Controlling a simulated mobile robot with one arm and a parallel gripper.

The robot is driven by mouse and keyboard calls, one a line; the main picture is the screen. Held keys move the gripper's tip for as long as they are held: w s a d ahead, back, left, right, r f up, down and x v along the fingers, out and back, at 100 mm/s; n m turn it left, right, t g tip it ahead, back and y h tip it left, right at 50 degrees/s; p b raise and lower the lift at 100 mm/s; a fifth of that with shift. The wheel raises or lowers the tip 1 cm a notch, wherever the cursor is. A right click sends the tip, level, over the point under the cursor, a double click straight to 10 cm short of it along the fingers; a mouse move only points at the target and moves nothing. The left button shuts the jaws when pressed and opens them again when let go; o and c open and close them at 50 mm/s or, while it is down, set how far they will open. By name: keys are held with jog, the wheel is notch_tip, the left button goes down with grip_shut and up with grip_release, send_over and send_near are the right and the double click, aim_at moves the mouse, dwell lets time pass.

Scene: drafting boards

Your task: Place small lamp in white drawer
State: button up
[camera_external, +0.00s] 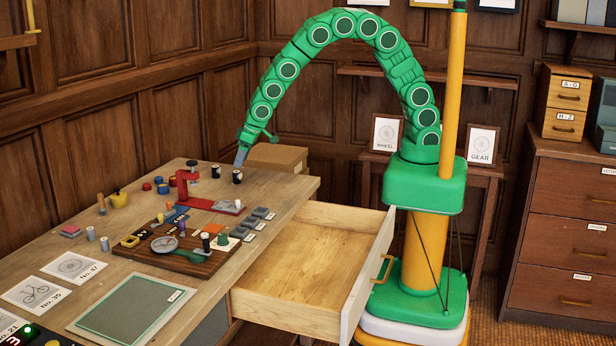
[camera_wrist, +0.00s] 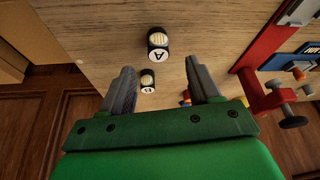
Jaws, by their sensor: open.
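The white drawer (camera_external: 367,281) is pulled open at the right end of the desk, and its wooden inside looks empty. My gripper (camera_external: 241,160) points down over the desk's far right corner. In the wrist view my gripper (camera_wrist: 159,65) is open with nothing held between its fingers. Two small black-and-white cylinders with pale ribbed tops stand below on the desk: one marked A (camera_wrist: 158,46) and another (camera_wrist: 148,81) between the fingers. One cylinder (camera_external: 237,177) shows just under my gripper in the external view. I cannot tell which object is the small lamp.
A red clamp-like stand (camera_external: 186,186) is close by; it also shows in the wrist view (camera_wrist: 262,92). A dark board (camera_external: 180,255) with many small items fills the desk's middle. The space above the drawer is clear.

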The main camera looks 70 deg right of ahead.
aim_at(237, 172)
jog(key=shift+x, duration=3.5)
jog(key=shift+d, duration=0.15)
grip_shut()
